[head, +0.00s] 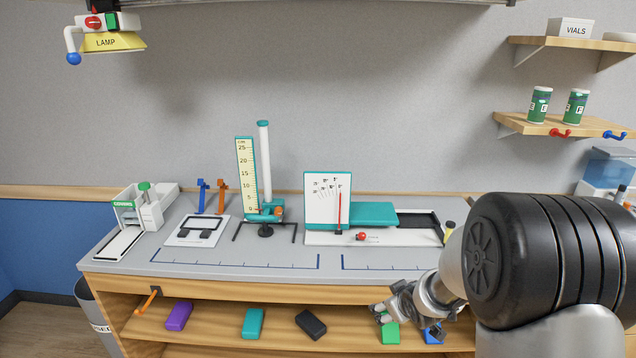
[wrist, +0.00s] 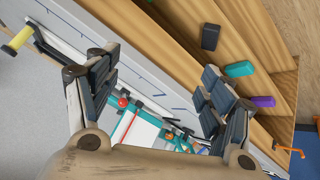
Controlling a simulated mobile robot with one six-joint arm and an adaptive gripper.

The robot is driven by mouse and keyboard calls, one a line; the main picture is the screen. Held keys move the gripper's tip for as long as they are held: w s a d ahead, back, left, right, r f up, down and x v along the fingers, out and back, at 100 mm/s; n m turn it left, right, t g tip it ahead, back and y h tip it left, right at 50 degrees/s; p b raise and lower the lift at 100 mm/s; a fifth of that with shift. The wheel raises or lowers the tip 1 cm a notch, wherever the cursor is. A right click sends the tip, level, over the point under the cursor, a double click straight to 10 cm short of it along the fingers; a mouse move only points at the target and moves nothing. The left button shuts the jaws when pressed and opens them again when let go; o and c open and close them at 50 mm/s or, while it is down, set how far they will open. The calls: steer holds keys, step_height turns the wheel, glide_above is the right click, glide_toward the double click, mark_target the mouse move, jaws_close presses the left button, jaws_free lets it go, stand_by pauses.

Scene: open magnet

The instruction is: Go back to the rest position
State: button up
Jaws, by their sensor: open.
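My gripper (head: 392,310) shows in the head view at the bench's front edge, right of the middle, in front of the lower shelf. My dark arm link covers the right side of that view. In the wrist view my gripper (wrist: 158,68) has its two dark-padded fingers wide apart with nothing held between them. Beyond them lie the bench edge and a device with a red knob (wrist: 123,102). A green block (head: 390,333) and a blue block (head: 433,333) on the shelf are partly hidden by my gripper.
The grey bench (head: 215,262) carries a scale column (head: 246,175), a dial panel (head: 322,200) and a small green-white device (head: 128,205). The lower shelf holds purple (head: 179,316), teal (head: 253,323) and black (head: 311,324) blocks. An orange lever (head: 149,299) sticks out at left.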

steer(key=s+r+m+g+h, duration=0.1)
steer(key=s+r+m+g, duration=0.15)
steer(key=s+r, duration=1.3)
steer(key=s+a+r+m, duration=0.1)
steer(key=s+a, duration=0.1)
steer(key=s, duration=0.8)
steer(key=s+a+r+m+g+y, duration=0.1)
steer(key=s+a+m, duration=0.1)
steer(key=s, duration=0.8)
steer(key=shift+s+a, duration=0.15)
steer(key=shift+a, duration=0.25)
